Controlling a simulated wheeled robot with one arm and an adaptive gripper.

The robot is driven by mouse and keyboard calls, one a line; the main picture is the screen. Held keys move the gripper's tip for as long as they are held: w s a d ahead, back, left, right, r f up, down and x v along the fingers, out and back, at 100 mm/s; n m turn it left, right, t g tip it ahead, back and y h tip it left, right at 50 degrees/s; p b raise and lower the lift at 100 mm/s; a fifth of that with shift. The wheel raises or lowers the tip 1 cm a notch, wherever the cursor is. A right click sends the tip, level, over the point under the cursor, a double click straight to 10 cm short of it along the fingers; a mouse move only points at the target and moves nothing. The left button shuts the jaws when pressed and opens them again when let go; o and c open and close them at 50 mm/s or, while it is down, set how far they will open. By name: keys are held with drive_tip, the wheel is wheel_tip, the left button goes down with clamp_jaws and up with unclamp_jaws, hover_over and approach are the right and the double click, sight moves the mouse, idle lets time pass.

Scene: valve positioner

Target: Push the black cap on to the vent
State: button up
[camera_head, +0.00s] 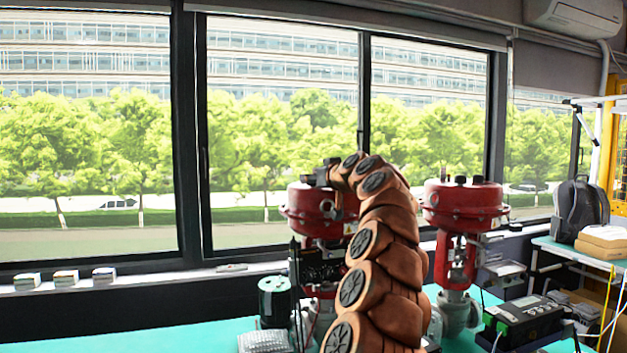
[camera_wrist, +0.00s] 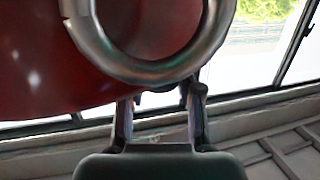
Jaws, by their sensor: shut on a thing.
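The left red valve actuator (camera_head: 312,222) stands behind my arm in the head view. My gripper (camera_head: 322,178) is at its top and too small there to show its jaws. In the wrist view the red housing (camera_wrist: 40,75) fills the upper left, with a metal ring (camera_wrist: 110,58) in front of it. My gripper (camera_wrist: 160,97) reaches up to the ring's lower edge, its fingers apart and shut on a small dark thing, taken as the black cap. The cap is mostly hidden by the ring and fingertips. The vent cannot be made out in either view.
A second red valve actuator (camera_head: 464,205) stands to the right. A black-and-green device (camera_head: 525,315) and a dark green cylinder (camera_head: 274,300) are on the teal table (camera_head: 160,337). Small boxes (camera_head: 65,278) sit on the windowsill. The table's left part is clear.

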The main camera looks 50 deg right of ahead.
drive_tip(key=shift+f, duration=0.1)
drive_tip(key=o, duration=0.8)
drive_tip(key=shift+o, duration=0.2)
drive_tip(key=shift+s, duration=0.15)
drive_tip(key=v, duration=1.1)
drive_tip(key=shift+s, duration=0.35)
drive_tip(key=shift+a, duration=0.1)
